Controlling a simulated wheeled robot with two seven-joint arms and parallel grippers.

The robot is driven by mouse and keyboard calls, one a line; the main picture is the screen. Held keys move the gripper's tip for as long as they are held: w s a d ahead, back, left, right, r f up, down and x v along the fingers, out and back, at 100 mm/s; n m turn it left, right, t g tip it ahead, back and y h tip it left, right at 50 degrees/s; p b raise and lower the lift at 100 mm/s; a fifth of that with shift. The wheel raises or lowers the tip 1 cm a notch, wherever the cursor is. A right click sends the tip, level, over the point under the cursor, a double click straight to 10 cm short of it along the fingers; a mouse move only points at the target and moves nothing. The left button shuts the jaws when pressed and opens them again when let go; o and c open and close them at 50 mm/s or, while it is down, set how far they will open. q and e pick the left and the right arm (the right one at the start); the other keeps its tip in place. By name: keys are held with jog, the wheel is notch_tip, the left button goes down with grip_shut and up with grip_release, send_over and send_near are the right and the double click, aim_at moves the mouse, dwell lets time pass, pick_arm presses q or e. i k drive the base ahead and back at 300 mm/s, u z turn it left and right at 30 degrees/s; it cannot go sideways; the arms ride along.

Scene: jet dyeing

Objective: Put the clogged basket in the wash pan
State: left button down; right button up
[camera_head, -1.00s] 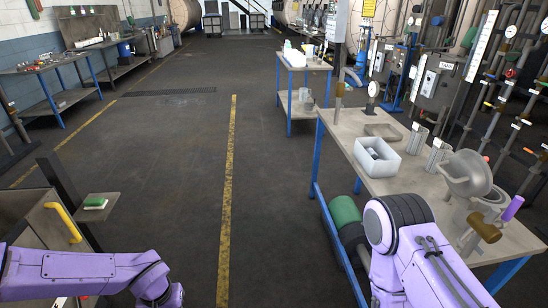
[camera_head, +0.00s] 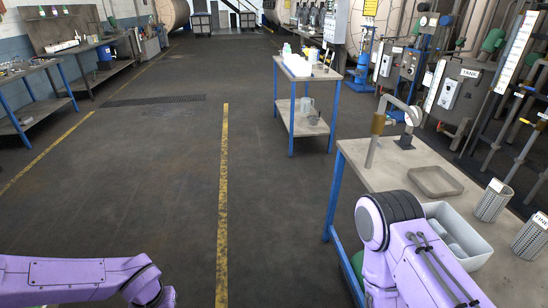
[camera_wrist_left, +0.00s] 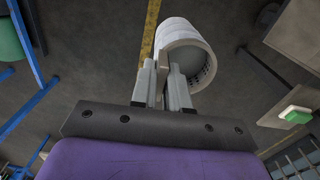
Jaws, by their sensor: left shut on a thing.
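My left gripper (camera_wrist_left: 163,68) is shut on the wall of a pale, cylindrical basket (camera_wrist_left: 181,38) with small holes near its rim. The basket hangs over the floor, its open end tilted toward the wrist camera; whether its holes are clogged is hard to tell. A light-grey pan (camera_head: 485,252) with grey things inside stands on the right workbench, partly hidden by my right arm.
The workbench (camera_head: 398,158) also holds a shallow tray (camera_head: 436,182), a bent pipe stand (camera_head: 374,150) and two perforated metal baskets (camera_head: 493,201) (camera_head: 530,237). A blue-legged trolley (camera_head: 303,75) stands farther ahead. The floor left of the bench is clear. A green-topped block (camera_wrist_left: 295,114) shows in the wrist view.

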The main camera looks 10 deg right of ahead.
aim_at(433, 183)
jog(key=i, duration=2.5)
jog(key=z, duration=3.15)
